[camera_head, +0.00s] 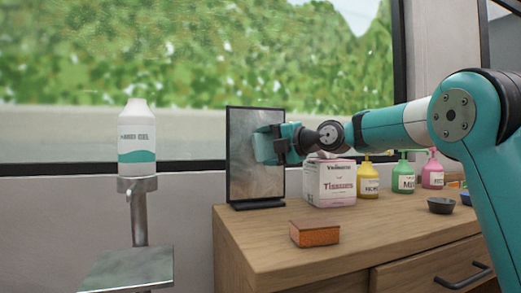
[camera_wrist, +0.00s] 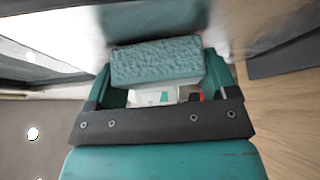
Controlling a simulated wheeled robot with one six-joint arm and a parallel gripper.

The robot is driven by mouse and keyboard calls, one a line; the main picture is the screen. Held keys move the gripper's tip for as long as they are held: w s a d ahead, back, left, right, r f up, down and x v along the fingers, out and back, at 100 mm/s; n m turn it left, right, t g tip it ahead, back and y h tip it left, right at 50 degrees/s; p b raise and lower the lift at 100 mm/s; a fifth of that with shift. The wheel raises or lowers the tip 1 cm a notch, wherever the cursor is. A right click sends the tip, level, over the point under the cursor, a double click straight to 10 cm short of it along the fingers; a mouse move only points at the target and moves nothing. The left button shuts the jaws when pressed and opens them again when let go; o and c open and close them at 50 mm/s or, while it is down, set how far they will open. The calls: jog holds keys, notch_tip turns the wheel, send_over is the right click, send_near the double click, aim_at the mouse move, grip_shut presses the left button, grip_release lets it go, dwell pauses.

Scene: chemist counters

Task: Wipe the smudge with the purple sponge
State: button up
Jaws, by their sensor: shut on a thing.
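My gripper (camera_head: 268,146) is in front of the black-framed upright panel (camera_head: 240,180), close to its face. In the wrist view my gripper (camera_wrist: 160,75) is shut on a teal sponge (camera_wrist: 157,62), held crosswise between the fingers. This sponge looks teal, not purple, and no purple sponge shows in either view. The panel's face has cloudy grey patches; I cannot tell a distinct smudge from them, and the gripper hides part of the face. I cannot tell whether the sponge touches the panel. An orange sponge with a brown top (camera_head: 315,234) lies on the wooden counter (camera_head: 260,238).
A tissue box (camera_head: 330,185) stands just right of the panel, below my arm. Yellow (camera_head: 368,180), green (camera_head: 404,175) and pink (camera_head: 433,173) pump bottles and a dark bowl (camera_head: 441,205) are further right. A white bottle (camera_head: 137,140) stands on a metal stand at left. The counter's front left is clear.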

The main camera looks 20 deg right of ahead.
aim_at(234, 147)
jog(key=d+b, duration=0.1)
jog(key=d, duration=0.2)
jog(key=shift+w+d+f, duration=0.1)
jog(key=shift+d, duration=0.25)
jog(key=shift+a+b, duration=1.05)
jog(key=shift+a, duration=0.85)
jog(key=shift+a+b, duration=0.75)
jog(key=shift+a, duration=0.65)
jog(key=shift+a+b, duration=0.75)
jog(key=shift+a, duration=1)
